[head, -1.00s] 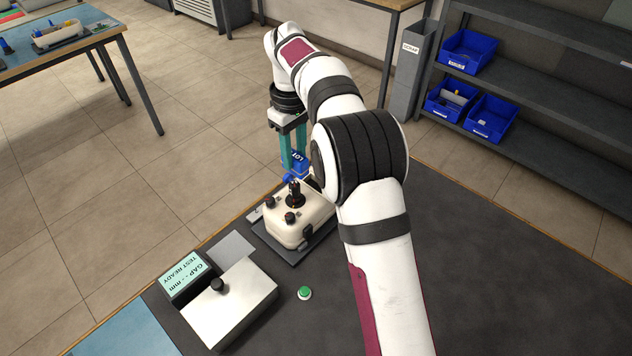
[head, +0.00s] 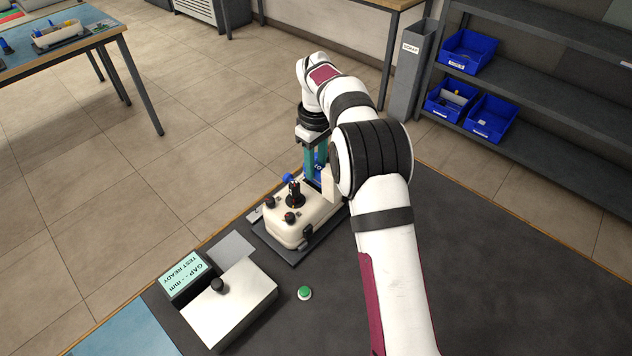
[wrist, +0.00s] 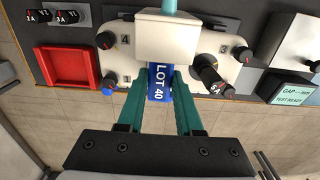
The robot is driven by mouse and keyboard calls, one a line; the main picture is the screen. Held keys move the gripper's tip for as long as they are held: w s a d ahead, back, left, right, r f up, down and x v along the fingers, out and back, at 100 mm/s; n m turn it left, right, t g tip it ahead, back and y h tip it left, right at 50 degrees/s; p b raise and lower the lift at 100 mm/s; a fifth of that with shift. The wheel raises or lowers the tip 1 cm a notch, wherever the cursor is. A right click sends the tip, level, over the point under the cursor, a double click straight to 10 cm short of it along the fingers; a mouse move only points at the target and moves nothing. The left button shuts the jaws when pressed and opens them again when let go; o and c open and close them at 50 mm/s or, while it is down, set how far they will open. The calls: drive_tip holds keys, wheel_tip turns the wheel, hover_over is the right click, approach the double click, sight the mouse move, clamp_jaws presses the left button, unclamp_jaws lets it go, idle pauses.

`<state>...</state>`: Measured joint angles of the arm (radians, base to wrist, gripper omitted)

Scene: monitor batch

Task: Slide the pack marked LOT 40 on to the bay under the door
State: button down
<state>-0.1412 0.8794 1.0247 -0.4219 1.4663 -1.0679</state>
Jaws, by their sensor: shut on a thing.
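The blue pack (wrist: 160,82) reads LOT 40 in the wrist view. My gripper (wrist: 160,74) is shut on it, with one teal finger along each side. The pack's far end meets or runs under a cream block (wrist: 180,38); which of these I cannot tell. In the head view the pack (head: 318,166) shows between my fingers (head: 317,168), behind the cream unit (head: 298,222) with black knobs, partly hidden by the fingers and arm. I cannot make out the door or the bay under it for certain.
A black upright knob (head: 295,194) and a blue knob (head: 288,178) stand close to my fingers. A gauge box (head: 232,308) reading TEST READY and a green button (head: 304,293) are in front. A red tray (wrist: 68,68) lies beside the unit.

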drive_tip(key=shift+f, duration=1.6)
idle(0.4)
drive_tip(key=c, duration=0.5)
unclamp_jaws()
wheel_tip(320, 180, up, 16)
drive_tip(key=s+d+r+m, duration=0.3)
drive_tip(key=s+r+m, duration=0.15)
drive_tip(key=s, duration=0.45)
drive_tip(key=s+f+m, duration=0.3)
drive_tip(key=s, duration=0.7)
drive_tip(key=s+f+m+y, duration=0.1)
drive_tip(key=s+f+m, duration=0.2)
drive_tip(key=s, duration=0.7)
drive_tip(key=s+d+f+m, duration=0.1)
drive_tip(key=s+f+m, duration=0.2)
drive_tip(key=s, duration=0.7)
drive_tip(key=shift+f+m+y, duration=0.25)
drive_tip(key=shift+m+y, duration=0.15)
drive_tip(key=shift+m, duration=0.15)
